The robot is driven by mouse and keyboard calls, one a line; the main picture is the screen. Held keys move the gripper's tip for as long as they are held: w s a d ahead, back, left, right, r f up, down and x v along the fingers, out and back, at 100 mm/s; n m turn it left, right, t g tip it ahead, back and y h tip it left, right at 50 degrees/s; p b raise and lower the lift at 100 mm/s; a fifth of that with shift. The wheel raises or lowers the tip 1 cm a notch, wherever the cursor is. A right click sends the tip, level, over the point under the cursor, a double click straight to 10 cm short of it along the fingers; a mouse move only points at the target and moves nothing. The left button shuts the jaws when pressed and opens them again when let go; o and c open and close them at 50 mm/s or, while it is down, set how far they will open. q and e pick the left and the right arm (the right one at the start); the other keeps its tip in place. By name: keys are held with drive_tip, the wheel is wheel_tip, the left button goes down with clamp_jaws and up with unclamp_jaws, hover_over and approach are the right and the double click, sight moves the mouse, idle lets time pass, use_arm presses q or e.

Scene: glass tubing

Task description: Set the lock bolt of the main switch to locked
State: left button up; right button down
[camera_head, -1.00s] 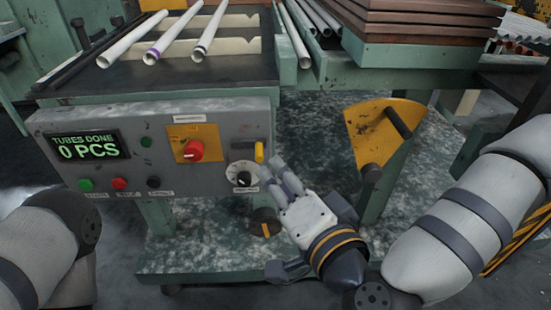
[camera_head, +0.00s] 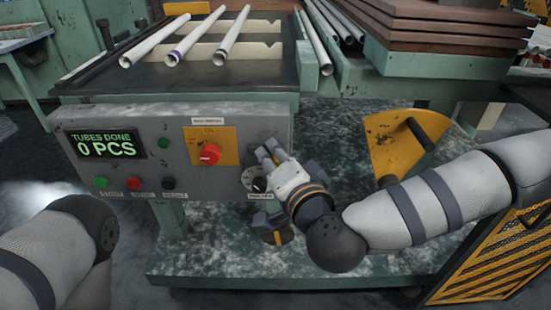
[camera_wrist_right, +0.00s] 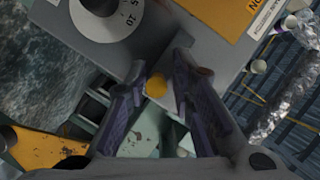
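The control panel (camera_head: 110,180) carries the main switch, a red knob (camera_head: 209,153) on a yellow plate (camera_head: 230,143). In the head view my right gripper (camera_head: 270,153) is at the panel's right end, right of the main switch and above the dial (camera_head: 258,184). It covers the place of the yellow lock bolt there. In the right wrist view the lock bolt's round yellow end (camera_wrist_right: 156,87) shows between the two fingers of my right gripper (camera_wrist_right: 159,66). The fingers are apart, with gaps beside the bolt. My left gripper is out of view; only its arm shows.
The display (camera_head: 105,145) reads 0 PCS. Green, red and black buttons (camera_head: 134,184) line the panel's lower edge. Glass tubes (camera_head: 190,40) lie on the machine above. A yellow guard (camera_head: 400,142) with a dark handle stands right of the gripper.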

drive_tip(key=shift+s+a+f, duration=0.1)
drive_tip(key=shift+a+f, duration=0.05)
drive_tip(key=shift+a, duration=0.9)
drive_tip(key=shift+a+f, duration=0.1)
drive_tip(key=shift+a, duration=0.95)
drive_tip(key=c, duration=1.6)
unclamp_jaws()
drive_tip(key=shift+a, duration=0.1)
approach(248, 154)
drive_tip(key=v, duration=0.5)
